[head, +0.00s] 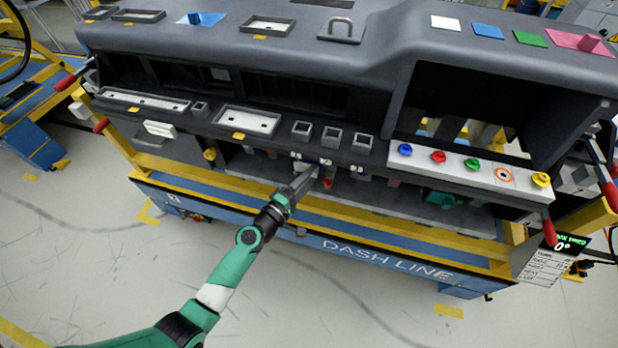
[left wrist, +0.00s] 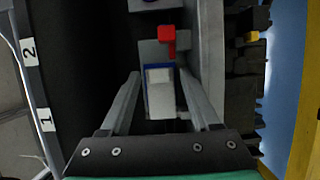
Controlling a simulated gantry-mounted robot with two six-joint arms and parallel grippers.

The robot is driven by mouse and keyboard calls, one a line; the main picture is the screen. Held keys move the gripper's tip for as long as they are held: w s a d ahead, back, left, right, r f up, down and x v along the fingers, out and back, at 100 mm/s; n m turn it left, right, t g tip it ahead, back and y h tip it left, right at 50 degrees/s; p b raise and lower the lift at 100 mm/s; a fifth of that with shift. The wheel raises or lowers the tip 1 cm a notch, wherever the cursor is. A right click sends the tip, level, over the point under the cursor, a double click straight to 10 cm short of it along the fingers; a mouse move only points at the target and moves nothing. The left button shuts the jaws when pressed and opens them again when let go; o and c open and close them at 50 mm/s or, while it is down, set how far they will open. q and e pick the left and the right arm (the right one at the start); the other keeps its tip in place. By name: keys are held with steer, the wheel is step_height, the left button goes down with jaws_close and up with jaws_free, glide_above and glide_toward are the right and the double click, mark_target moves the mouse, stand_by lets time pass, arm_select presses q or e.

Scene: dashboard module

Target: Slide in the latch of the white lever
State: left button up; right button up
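In the left wrist view a white block-shaped piece (left wrist: 160,76), which looks like the white lever, sits on a blue-edged mount. A grey body extends below it in the picture. My left gripper (left wrist: 160,76) is open, with one finger on each side of the piece; contact is not clear. A red lever (left wrist: 168,38) on a grey mount lies just beyond the fingertips. In the head view my left gripper (head: 312,172) reaches under the dashboard's front lip, and the white lever cannot be made out clearly there. The latch cannot be told apart. My right gripper is not in view.
The dark dashboard (head: 250,50) overhangs the work spot. Square sockets (head: 332,137) line the ledge above the gripper, and a white panel of coloured knobs (head: 470,166) is to the right. A yellow rail (head: 400,221) runs along the front. Labels 1 and 2 (left wrist: 29,52) show beside the recess.

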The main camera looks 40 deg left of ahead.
arm_select(q)
steer(key=shift+s, duration=0.1)
steer(key=shift+s, duration=0.35)
steer(key=s+d, duration=0.1)
steer(key=s, duration=0.9)
steer(key=shift+s+d, duration=0.3)
steer(key=shift+s, duration=0.05)
